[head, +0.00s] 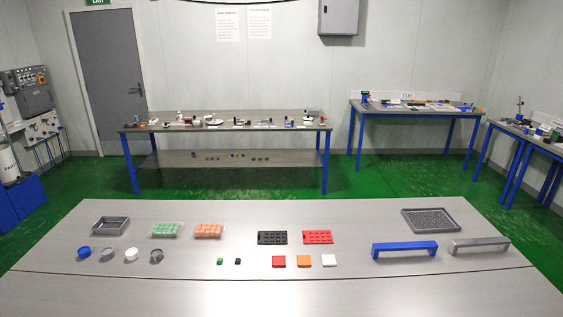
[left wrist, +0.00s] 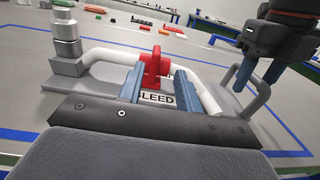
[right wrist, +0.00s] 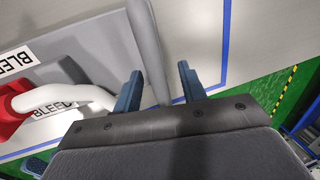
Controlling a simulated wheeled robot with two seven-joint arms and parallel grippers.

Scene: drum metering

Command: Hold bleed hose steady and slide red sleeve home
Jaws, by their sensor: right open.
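The white bleed hose (left wrist: 110,57) runs from a grey stepped fitting (left wrist: 68,48) through the red sleeve (left wrist: 155,66), then bends down to the right. In the right wrist view the hose (right wrist: 85,95) carries the word BLEED, and the red sleeve (right wrist: 10,112) is cut by the left edge. My left gripper (left wrist: 158,72) has one finger on each side of the sleeve's lower part; whether they press on it is unclear. My right gripper (right wrist: 157,84) is open, right of the hose; it also shows in the left wrist view (left wrist: 260,68).
A bent grey bar (right wrist: 148,45) shows between my right fingers, from this view; contact is unclear. It looks like an upright loop in the left wrist view (left wrist: 232,85). A BLEED label (left wrist: 157,98) lies below the sleeve. The head view shows a table (head: 170,285) with small parts.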

